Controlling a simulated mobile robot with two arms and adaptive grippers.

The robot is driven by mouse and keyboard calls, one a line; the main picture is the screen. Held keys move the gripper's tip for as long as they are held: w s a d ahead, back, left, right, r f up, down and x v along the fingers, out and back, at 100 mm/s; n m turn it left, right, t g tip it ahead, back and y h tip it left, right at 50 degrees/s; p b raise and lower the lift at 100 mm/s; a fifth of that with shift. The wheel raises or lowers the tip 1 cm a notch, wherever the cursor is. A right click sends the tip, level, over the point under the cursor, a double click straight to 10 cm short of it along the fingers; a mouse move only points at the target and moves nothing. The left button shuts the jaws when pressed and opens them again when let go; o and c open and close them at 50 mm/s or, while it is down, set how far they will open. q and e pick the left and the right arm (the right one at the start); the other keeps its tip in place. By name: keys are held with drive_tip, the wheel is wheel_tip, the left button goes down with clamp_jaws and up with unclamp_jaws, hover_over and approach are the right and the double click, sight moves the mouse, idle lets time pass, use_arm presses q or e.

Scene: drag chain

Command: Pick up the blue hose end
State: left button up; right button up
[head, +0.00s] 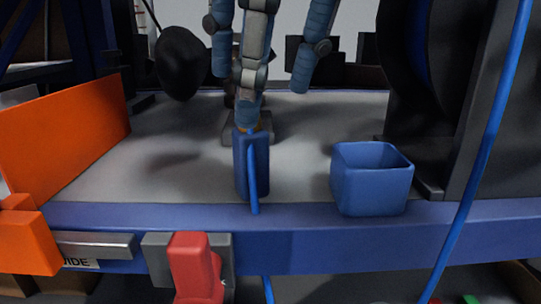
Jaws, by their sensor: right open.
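My right gripper (258,98) comes down from the top middle in the head view. Its blue-grey jointed fingers are spread open. The nearest finger reaches down to the top of a dark blue upright holder (243,172) on the table, and its tip overlaps an orange bit there. A thin blue hose (254,185) runs down the front of this holder to the table edge, and blue hose also shows below the table. The hose end at the holder's top is partly hidden by the finger; I cannot tell whether they touch. My left gripper is not in view.
A blue open box (370,185) stands right of the holder on the grey table (120,190). An orange panel (75,130) rises at left. A red part (195,265) sits at the front edge. Another blue hose (480,165) hangs at right beside a large dark structure (470,120).

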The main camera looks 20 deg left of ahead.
sight(257, 133)
drive_tip(key=p+x, duration=0.2)
drive_tip(key=x, duration=0.3)
drive_tip(key=shift+w+f, duration=0.15)
drive_tip(key=shift+w, duration=0.15)
drive_tip(key=shift+w+f, duration=0.1)
drive_tip(key=shift+f, duration=0.1)
clamp_jaws()
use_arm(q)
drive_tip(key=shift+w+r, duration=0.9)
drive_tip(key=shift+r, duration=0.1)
use_arm(e)
drive_tip(key=shift+r, duration=0.15)
